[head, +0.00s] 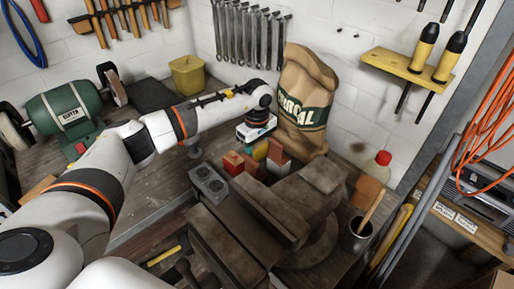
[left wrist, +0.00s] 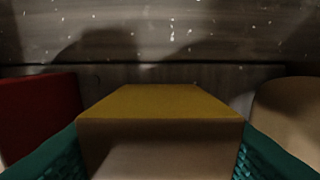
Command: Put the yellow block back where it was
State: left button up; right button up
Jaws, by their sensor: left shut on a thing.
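The yellow block (head: 261,151) stands among other small blocks on the bench, behind the vise (head: 262,215) in the head view. In the left wrist view the yellow block (left wrist: 160,104) sits between the two teal finger pads of my left gripper (left wrist: 160,150). My left gripper (head: 257,140) is shut on it, reaching down from above. Its fingertips are mostly hidden in the head view. A red block (left wrist: 42,112) is on the left and a tan block (left wrist: 288,108) on the right in the wrist view, both apart from the yellow one. My right gripper is not in view.
Red blocks (head: 233,163) stand close by. The tall paper sack (head: 302,105) is just behind and right of the blocks. A bench grinder (head: 65,115) and a yellow bin (head: 187,75) are at the left and back. A tin cup (head: 356,236) stands right of the vise.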

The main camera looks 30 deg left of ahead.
pick_arm(q)
jog(key=shift+f, duration=0.2)
jog(key=o, duration=1)
jog(key=shift+c, duration=0.2)
jog(key=shift+r, duration=0.2)
notch_tip(320, 180, up, 12)
jog(key=shift+r+b, duration=0.1)
jog(key=shift+b, duration=1.05)
